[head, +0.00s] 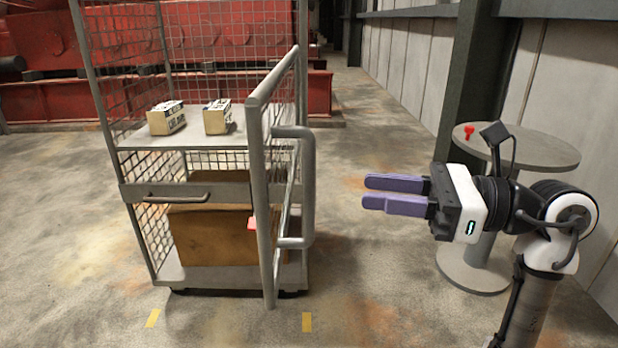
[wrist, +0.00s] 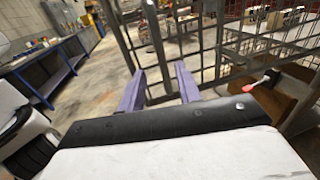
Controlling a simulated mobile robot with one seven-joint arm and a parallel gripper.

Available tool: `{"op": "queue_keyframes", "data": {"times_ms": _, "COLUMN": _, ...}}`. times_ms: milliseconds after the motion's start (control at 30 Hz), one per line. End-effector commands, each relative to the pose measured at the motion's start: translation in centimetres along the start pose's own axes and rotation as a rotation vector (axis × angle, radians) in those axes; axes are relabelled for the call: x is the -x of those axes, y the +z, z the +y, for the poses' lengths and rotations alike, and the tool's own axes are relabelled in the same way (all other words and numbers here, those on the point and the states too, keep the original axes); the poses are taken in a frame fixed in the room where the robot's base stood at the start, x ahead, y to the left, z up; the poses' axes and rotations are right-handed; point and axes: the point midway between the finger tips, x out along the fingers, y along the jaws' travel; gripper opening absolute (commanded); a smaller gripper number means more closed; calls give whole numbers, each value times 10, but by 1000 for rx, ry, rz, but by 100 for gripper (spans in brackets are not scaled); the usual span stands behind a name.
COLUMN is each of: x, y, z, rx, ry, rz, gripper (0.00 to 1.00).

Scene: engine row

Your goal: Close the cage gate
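The cage gate (head: 258,190) is a grey metal frame on the right side of the wire cage trolley (head: 130,192). It stands swung out toward me, seen nearly edge-on, so the cage front is open. A grey loop handle (head: 307,190) sticks out from its right face. A small red piece (head: 252,223) shows low on the gate; a red-tipped latch also shows in the wrist view (wrist: 270,78). My gripper (head: 366,191) is right of the handle, apart from it, fingers pointing left. Its two purple fingers are parted and empty, also in the wrist view (wrist: 158,78).
The cage holds two small boxes (head: 166,118) on a shelf and a brown carton (head: 215,235) below. A round table (head: 540,150) with a red object (head: 469,131) stands behind my arm. Floor between gate and table is clear. Red machinery (head: 220,35) stands behind.

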Motion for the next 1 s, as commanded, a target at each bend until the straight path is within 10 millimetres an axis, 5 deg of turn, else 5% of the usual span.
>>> {"op": "queue_keyframes", "data": {"times_ms": 200, "x": -50, "y": 0, "z": 1, "rx": 0, "ry": 5, "rz": 0, "gripper": 34}}
{"op": "queue_keyframes", "data": {"times_ms": 433, "x": -86, "y": 0, "z": 1, "rx": -1, "ry": 4, "rz": 0, "gripper": 34}}
{"op": "queue_keyframes", "data": {"times_ms": 900, "x": -100, "y": 0, "z": 0, "rx": -1, "ry": 2, "rz": -1, "gripper": 34}}
{"op": "queue_keyframes", "data": {"times_ms": 1000, "x": -99, "y": 0, "z": 0, "rx": -1, "ry": 2, "rz": -1, "gripper": 21}}
